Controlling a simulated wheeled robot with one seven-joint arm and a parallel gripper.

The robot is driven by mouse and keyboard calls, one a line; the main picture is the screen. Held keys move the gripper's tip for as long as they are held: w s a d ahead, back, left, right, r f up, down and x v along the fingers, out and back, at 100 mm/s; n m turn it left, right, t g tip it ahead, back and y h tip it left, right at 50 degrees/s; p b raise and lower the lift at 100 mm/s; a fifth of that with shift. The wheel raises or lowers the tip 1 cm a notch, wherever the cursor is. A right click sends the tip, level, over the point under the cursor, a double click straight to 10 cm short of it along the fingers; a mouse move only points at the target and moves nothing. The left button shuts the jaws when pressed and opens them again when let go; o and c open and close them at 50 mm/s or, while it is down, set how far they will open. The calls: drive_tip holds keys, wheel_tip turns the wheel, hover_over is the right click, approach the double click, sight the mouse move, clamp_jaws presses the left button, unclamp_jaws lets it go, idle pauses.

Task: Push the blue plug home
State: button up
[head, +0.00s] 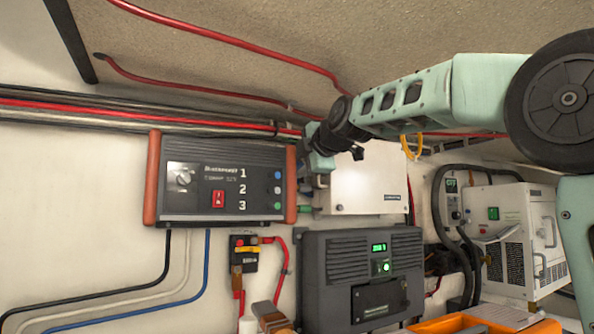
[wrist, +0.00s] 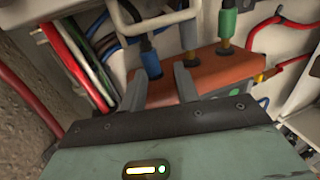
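The dark charger box (head: 222,180) with orange end plates hangs on the wall, marked 1, 2 and 3 beside coloured dots. The blue plug (wrist: 150,63) stands at the orange end plate (wrist: 205,68) in the wrist view, on a dark cable. A pale-cabled plug (wrist: 188,36) and a green plug (wrist: 228,22) stand beside it in a row. My gripper (wrist: 160,75) is open, with its two dark fingers apart and the blue plug showing between their tips. I cannot tell contact or how deep the plug sits. In the head view my gripper (head: 314,168) hides the blue plug.
A white box (head: 368,180) is close right of the end plate, leaving a narrow gap. A dark unit (head: 362,270) with a green display is below. Red pipes (head: 230,40) run overhead. Cables (head: 120,285) hang below the charger box.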

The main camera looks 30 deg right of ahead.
drive_tip(key=b+v, duration=0.1)
drive_tip(key=v, duration=0.1)
drive_tip(key=f+v, duration=0.1)
drive_tip(key=v, duration=0.1)
drive_tip(key=shift+s+b, duration=0.15)
drive_tip(key=shift+b, duration=0.25)
drive_tip(key=shift+s, duration=0.1)
idle(0.3)
